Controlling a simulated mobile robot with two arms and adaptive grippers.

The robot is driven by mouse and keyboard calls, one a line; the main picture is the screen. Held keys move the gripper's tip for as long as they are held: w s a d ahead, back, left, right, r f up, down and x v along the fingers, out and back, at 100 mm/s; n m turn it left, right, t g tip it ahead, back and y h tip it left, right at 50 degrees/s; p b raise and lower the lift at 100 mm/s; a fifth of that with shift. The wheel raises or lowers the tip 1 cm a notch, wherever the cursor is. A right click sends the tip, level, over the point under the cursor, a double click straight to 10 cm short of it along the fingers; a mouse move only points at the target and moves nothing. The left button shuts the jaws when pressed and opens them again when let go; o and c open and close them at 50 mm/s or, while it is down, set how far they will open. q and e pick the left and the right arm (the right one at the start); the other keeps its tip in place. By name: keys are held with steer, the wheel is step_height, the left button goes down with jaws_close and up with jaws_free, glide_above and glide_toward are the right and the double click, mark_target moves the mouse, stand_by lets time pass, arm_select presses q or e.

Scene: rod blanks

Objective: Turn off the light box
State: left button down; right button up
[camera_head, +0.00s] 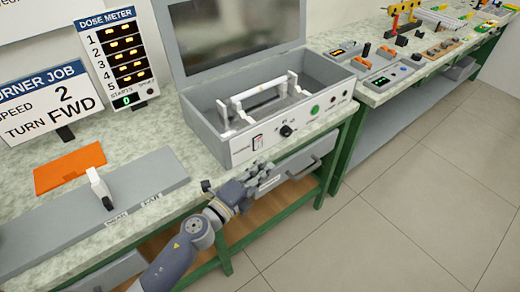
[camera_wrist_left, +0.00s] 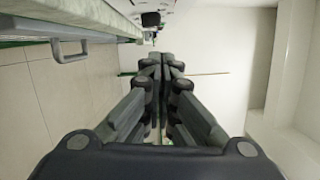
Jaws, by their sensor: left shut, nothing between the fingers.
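A grey box with a raised, dark-paned lid (camera_head: 235,35) stands on the bench. I take this box (camera_head: 325,122) to be the light box. Its front panel has a small switch (camera_head: 257,142) at the left, a black knob (camera_head: 286,130) and a green button (camera_head: 315,109). A white frame with handles (camera_head: 262,95) sits inside. I cannot tell whether its light is on. My left gripper (camera_head: 264,170) is shut and empty, just below and in front of the panel's left end, apart from the switch. The left wrist view shows its closed fingers (camera_wrist_left: 161,62). My right gripper is out of view.
A drawer with a handle (camera_head: 304,168) is under the bench, close to my left gripper. An orange plate (camera_head: 69,167), a grey slab with a white lever (camera_head: 99,188) and a dose meter sign (camera_head: 120,55) are at the left. Open floor (camera_head: 400,190) lies right.

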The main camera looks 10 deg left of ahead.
mark_target(258, 143)
arm_select(q)
steer(key=shift+w+a+r, duration=0.1)
steer(key=shift+w+a, duration=0.2)
steer(key=shift+w, duration=0.55)
steer(key=shift+w+a+r, duration=0.1)
steer(key=shift+w+a, duration=0.15)
steer(key=shift+w, duration=0.55)
steer(key=shift+w+a+r, duration=0.1)
steer(key=shift+w+a, duration=0.2)
steer(key=shift+w, duration=0.55)
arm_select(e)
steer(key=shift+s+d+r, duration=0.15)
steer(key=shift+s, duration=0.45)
arm_select(q)
steer(key=shift+w+a+r+n+p, duration=0.25)
steer(key=shift+n+p, duration=0.25)
steer(key=shift+p, duration=0.6)
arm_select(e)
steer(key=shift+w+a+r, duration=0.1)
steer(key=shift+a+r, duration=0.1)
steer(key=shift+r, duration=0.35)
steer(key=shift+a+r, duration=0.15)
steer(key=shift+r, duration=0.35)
